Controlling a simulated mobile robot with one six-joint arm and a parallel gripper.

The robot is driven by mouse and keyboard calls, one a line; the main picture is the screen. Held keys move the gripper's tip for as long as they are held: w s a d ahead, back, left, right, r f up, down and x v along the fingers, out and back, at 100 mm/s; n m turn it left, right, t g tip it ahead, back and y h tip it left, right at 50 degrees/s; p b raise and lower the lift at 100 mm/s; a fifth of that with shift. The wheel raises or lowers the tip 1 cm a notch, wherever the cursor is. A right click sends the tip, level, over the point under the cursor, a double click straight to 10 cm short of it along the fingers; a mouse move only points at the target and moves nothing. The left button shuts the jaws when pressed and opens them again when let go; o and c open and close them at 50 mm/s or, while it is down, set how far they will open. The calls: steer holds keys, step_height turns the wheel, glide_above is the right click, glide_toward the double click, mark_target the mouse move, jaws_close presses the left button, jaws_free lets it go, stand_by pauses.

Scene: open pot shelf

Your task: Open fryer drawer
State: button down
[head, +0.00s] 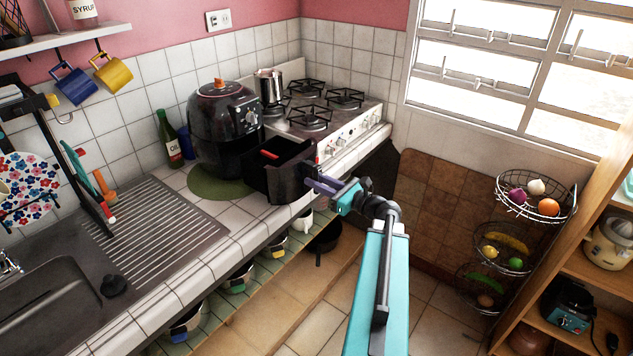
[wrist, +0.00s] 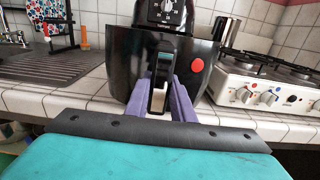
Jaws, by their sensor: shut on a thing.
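The black air fryer (head: 215,125) stands on a round green mat on the tiled counter, its dial facing right. Its black drawer (head: 282,182) is pulled well out toward my arm, its open top showing and its front reaching the counter edge. I cannot tell whether its rear is still inside the fryer. In the wrist view the drawer front (wrist: 120,65) fills the middle, with the fryer dial behind it. My gripper (head: 316,186) is at the drawer front. Its purple fingers (wrist: 161,95) are shut on the upright drawer handle (wrist: 158,92), one on each side.
The gas stove (head: 335,125) with a metal pot (head: 268,88) is right of the fryer. A green oil bottle (head: 168,140) stands left of it. The drainboard and sink (head: 45,290) lie further left. Pots sit on a shelf below. A wire fruit basket (head: 535,205) hangs right; the floor between is clear.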

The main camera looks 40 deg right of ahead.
steer(key=c, duration=1.5)
jaws_free()
steer(key=shift+d, duration=0.1)
steer(key=shift+s+d+p, duration=0.15)
steer(key=shift+s+d, duration=0.2)
steer(key=shift+s, duration=1.9)
steer(key=shift+s+d+p, duration=0.1)
steer(key=shift+s+d, duration=0.2)
steer(key=shift+s, duration=2)
steer(key=shift+s+d+p, duration=0.15)
steer(key=shift+s+d, duration=0.2)
steer(key=shift+s, duration=1.9)
